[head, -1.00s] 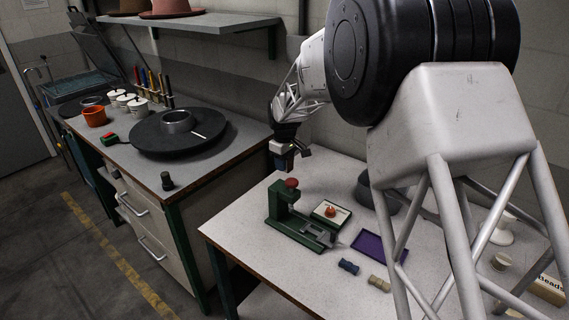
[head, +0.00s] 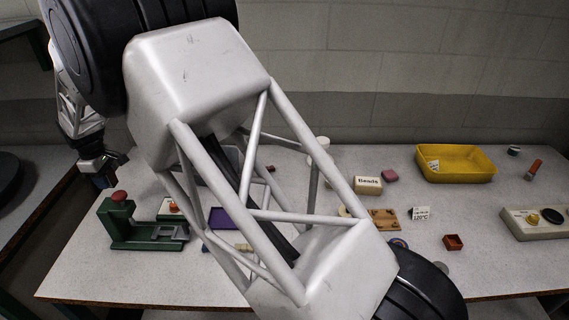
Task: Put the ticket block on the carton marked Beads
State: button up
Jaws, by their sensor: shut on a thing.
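My gripper (head: 102,172) is at the left, above the back left of the worktable and far from the carton. It is shut on a small dark blue block (head: 103,181), mostly hidden by the jaws. The block is small and dark here, so I cannot make out any marking that shows it to be the ticket block.
A green press (head: 137,228) with a red knob stands below my gripper. A purple tray (head: 219,219) lies to its right, partly behind my arm. A yellow bin (head: 456,176) stands farther right.

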jog(key=w+d+r+m, duration=0.1)
jog(key=w+d+m, duration=0.2)
jog(key=d, duration=1.1)
jog(key=w+d+m, duration=0.2)
jog(key=w+d, duration=0.1)
jog(key=d, duration=1.1)
jog(key=w+d+r+m, duration=0.1)
jog(key=w+d+m, duration=0.25)
jog(key=d, duration=1.15)
jog(key=s+d+f+m, duration=0.1)
jog(key=s+d+m, duration=0.2)
jog(key=d, duration=0.9)
jog(key=s+d+m, duration=0.3)
jog(key=s+d, duration=0.5)
jog(key=d, duration=0.4)
jog(key=s+d+f+m, duration=0.1)
jog(key=s+d+m, duration=0.2)
jog(key=d, duration=0.9)
jog(key=s, duration=0.3)
jog(key=shift+s+d+f, duration=0.2)
jog(key=shift+d+f, duration=0.15)
send_over(368, 181)
jog(key=shift+f, duration=0.75)
